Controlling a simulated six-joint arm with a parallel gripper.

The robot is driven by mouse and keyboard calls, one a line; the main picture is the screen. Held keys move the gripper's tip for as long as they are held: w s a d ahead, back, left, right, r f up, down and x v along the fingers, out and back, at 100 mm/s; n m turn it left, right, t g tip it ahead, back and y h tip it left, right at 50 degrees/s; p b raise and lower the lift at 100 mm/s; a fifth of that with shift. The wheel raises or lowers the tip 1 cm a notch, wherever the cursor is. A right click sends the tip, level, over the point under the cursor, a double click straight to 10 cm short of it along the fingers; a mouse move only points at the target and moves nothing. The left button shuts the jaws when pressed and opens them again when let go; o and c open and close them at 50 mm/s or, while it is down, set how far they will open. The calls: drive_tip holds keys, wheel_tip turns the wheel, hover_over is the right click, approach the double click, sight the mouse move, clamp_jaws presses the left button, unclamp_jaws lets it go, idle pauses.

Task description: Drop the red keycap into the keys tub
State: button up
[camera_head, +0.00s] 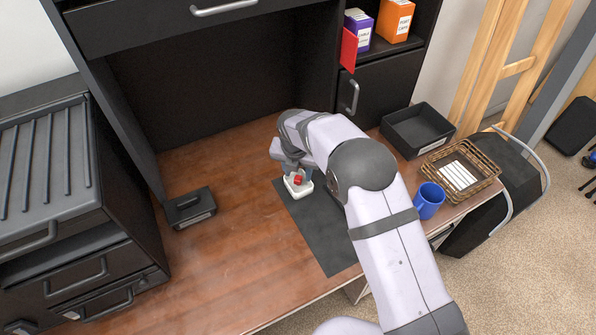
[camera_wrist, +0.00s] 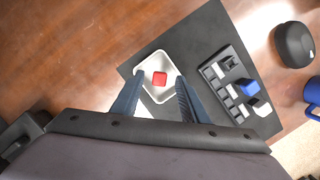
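The red keycap (camera_wrist: 160,78) lies in a small white square dish (camera_wrist: 149,63) on the dark mat; the keycap (camera_head: 297,181) and dish (camera_head: 304,190) also show below my gripper in the head view. My gripper (camera_wrist: 159,80) is open above the dish. Its two fingers stand on either side of the keycap, with a gap on each side. A black open tub (camera_head: 391,136) with a white label stands at the back right, and a small black box (camera_head: 189,208) with a label stands at the left. I cannot read either label to tell which is the keys tub.
A black keypad (camera_wrist: 212,76) with white keys and a blue key (camera_wrist: 249,87) lies right of the dish on the mat (camera_head: 334,257). A blue mug (camera_head: 429,201) and a wicker basket (camera_head: 485,190) stand at the right. The wooden desk between mat and small box is clear.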

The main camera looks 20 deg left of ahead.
drive_tip(key=shift+r, duration=0.1)
drive_tip(key=b+v, duration=0.1)
drive_tip(key=v, duration=0.6)
drive_tip(key=shift+b, duration=0.35)
idle(0.4)
